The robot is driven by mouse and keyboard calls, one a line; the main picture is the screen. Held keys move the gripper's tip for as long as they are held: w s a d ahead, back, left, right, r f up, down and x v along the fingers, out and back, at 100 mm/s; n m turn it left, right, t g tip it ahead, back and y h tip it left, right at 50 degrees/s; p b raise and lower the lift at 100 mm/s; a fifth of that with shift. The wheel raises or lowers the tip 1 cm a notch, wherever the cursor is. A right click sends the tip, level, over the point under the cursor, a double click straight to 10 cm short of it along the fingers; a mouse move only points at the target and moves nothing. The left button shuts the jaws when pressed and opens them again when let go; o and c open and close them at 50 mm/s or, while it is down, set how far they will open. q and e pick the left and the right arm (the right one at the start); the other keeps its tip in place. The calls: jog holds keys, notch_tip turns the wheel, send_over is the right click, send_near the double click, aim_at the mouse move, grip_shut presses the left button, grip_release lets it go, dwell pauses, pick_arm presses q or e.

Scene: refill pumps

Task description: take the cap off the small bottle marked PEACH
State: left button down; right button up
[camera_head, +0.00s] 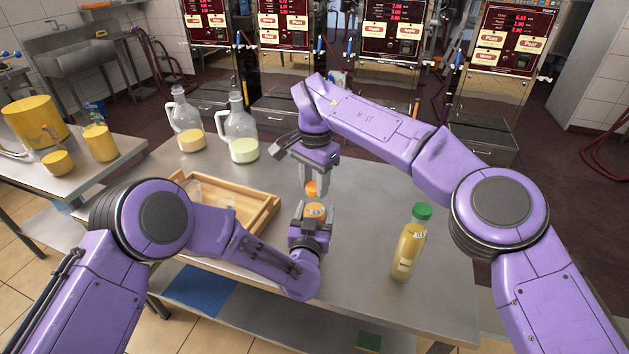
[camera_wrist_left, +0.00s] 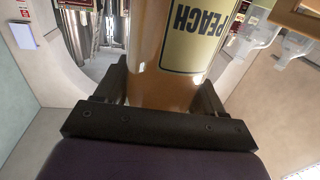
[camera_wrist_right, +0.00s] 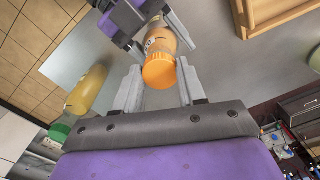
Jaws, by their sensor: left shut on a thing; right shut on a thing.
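The small bottle marked PEACH (camera_wrist_left: 178,60) fills the middle of the left wrist view, its label upside down and its contents orange. My left gripper (camera_head: 312,222) is shut on the bottle's body and holds it over the table. The orange cap (camera_wrist_right: 160,71) is at the bottle's top end in the right wrist view. My right gripper (camera_head: 314,188) comes from above and is shut on the cap, with one finger on each side. I cannot tell whether cap and bottle still touch; the fingers partly hide the join.
A bottle with a green cap (camera_head: 410,247) stands on the metal table (camera_head: 350,265) to the right. A wooden tray (camera_head: 262,212) lies left of my grippers. Two glass jugs, one nearer (camera_head: 241,135) and one farther (camera_head: 187,125), stand behind it. Dispensers (camera_head: 391,33) line the back.

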aim_at(314, 186)
jog(key=shift+r, duration=0.15)
jog(key=shift+r, duration=0.9)
jog(key=shift+r, duration=2)
jog(key=shift+s+d, duration=0.15)
jog(key=shift+d, duration=2.1)
jog(key=shift+s+d, duration=0.15)
jog(key=shift+d, duration=2.1)
